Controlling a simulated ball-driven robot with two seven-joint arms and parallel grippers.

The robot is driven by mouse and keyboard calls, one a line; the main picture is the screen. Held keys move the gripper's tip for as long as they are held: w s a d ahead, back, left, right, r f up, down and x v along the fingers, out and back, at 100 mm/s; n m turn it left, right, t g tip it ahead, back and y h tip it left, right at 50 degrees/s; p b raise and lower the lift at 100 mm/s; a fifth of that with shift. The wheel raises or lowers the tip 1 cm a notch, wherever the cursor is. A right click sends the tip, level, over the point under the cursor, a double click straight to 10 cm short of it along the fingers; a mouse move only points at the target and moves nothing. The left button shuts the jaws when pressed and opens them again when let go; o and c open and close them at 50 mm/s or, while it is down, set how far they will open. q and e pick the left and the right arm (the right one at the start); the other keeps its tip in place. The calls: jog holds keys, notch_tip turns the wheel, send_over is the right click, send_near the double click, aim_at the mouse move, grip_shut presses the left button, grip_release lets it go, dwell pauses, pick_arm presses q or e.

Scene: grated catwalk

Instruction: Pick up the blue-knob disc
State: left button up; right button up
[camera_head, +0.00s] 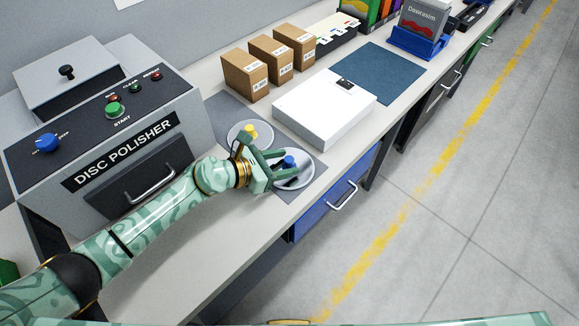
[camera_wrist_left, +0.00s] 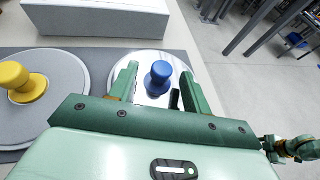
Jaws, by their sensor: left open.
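The blue-knob disc (camera_head: 302,181) is a shiny metal disc with an upright blue knob (camera_head: 289,161). It lies on a grey mat on the counter, and its knob also shows in the left wrist view (camera_wrist_left: 158,75). My left gripper (camera_head: 291,163) is open above the disc. Its two fingers are on either side of the knob, with space on both sides in the left wrist view (camera_wrist_left: 158,74). Part of the disc is hidden behind the fingers. A small green arm part, possibly my right gripper (camera_wrist_left: 296,148), shows at the right edge of the left wrist view; its jaws are unclear.
A grey disc with a yellow knob (camera_head: 250,132) lies close beside. A white box (camera_head: 322,107) and several brown cartons (camera_head: 246,75) stand behind. The disc polisher (camera_head: 120,160) is at left. The counter's front edge is near the disc, above a blue drawer (camera_head: 335,195).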

pick_arm(q)
grip_shut()
jog(key=shift+r, duration=0.1)
